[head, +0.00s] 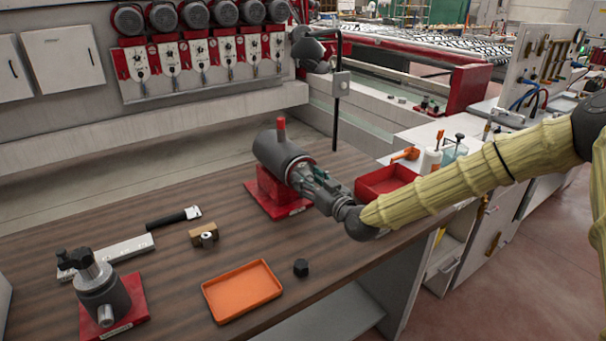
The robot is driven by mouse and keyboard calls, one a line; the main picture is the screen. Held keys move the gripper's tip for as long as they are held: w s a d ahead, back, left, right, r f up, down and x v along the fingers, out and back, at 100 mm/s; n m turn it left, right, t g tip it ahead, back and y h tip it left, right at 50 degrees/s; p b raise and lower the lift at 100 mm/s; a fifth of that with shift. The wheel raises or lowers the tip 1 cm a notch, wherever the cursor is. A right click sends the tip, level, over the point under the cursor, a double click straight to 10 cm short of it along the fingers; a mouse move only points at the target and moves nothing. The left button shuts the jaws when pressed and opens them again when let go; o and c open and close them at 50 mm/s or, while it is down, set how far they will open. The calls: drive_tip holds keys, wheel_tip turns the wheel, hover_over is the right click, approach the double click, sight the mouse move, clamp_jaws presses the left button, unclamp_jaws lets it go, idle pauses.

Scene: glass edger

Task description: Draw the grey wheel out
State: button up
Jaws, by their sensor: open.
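A dark grey cylinder (277,150) with a red cap on top lies on its side on a red stand (262,203) near the middle of the table. My gripper (303,176) is open at the cylinder's right end, with its fingers pointing at that end face. The fingers hide much of the face, and I cannot tell whether they touch it. No separate grey wheel can be made out; if it sits in that end, the gripper covers it. A second grey fixture (101,296) with a black knob stands on a red base at the front left.
An orange tray (242,290), a black hexagonal piece (301,267), a brass-coloured block (203,232), a black-handled tool (168,220) and a pale bar (118,249) lie on the brown table. A red bin (372,193) stands behind my wrist. A black post (336,115) rises behind the cylinder.

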drive_tip(key=shift+c, duration=0.2)
drive_tip(key=shift+r, duration=0.1)
clamp_jaws()
drive_tip(key=shift+s+d, duration=0.4)
drive_tip(key=shift+s, duration=0.2)
idle(0.5)
drive_tip(key=v, duration=0.8)
drive_tip(key=shift+b, duration=0.3)
idle(1.3)
drive_tip(key=shift+d, duration=0.1)
drive_tip(key=v, duration=1)
idle(0.7)
